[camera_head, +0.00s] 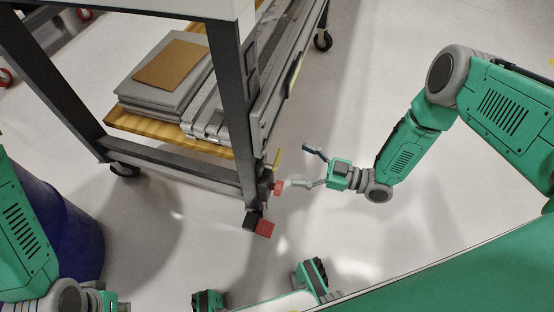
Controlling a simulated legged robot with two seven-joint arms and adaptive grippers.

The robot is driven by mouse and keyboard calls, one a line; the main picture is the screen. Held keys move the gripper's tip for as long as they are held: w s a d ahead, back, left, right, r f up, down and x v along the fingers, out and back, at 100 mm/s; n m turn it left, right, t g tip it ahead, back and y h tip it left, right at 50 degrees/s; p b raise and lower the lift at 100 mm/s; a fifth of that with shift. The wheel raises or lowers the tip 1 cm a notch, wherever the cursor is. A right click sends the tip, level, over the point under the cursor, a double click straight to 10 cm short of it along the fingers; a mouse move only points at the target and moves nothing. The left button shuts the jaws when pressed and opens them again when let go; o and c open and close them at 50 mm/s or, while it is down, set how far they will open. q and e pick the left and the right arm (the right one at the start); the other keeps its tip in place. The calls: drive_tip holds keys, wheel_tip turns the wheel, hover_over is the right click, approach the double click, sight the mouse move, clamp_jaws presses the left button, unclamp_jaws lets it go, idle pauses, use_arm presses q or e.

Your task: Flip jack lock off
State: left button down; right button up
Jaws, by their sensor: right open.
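The cart's leg corner (250,185) carries a dark jack fitting with a small red part (279,187) facing right and a red block (264,229) low near the floor. A thin yellow piece (277,160) stands just above the small red part. My right gripper (297,167) is open, to the right of the fitting. Its lower finger points at the small red part and its tip is very near it; I cannot tell whether they touch. Its upper finger is farther up and apart. My left arm shows at the lower left, but its fingers are out of view.
The cart's wooden shelf (165,138) holds grey panels and a brown board (172,64). Casters (323,41) show under the cart. A blue round bin (65,235) stands at left. The floor right of the cart is clear.

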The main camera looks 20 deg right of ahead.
sight(280, 157)
drive_tip(key=x, duration=0.3)
drive_tip(key=b+x, duration=0.1)
drive_tip(key=x, duration=0.3)
drive_tip(key=shift+s+a+r+b, duration=0.1)
drive_tip(key=shift+s+a+b, duration=0.1)
drive_tip(key=shift+a+b, duration=0.15)
drive_tip(key=shift+w+d, duration=0.1)
drive_tip(key=shift+d, duration=0.55)
drive_tip(key=c, duration=1.2)
drive_tip(key=shift+o, duration=0.2)
drive_tip(key=shift+w+a+r, duration=0.1)
drive_tip(key=shift+a+r, duration=0.05)
drive_tip(key=shift+a, duration=0.55)
use_arm(q)
wheel_tip(280, 157, down, 2)
drive_tip(key=shift+s+a, duration=0.1)
use_arm(e)
drive_tip(key=shift+d, duration=0.15)
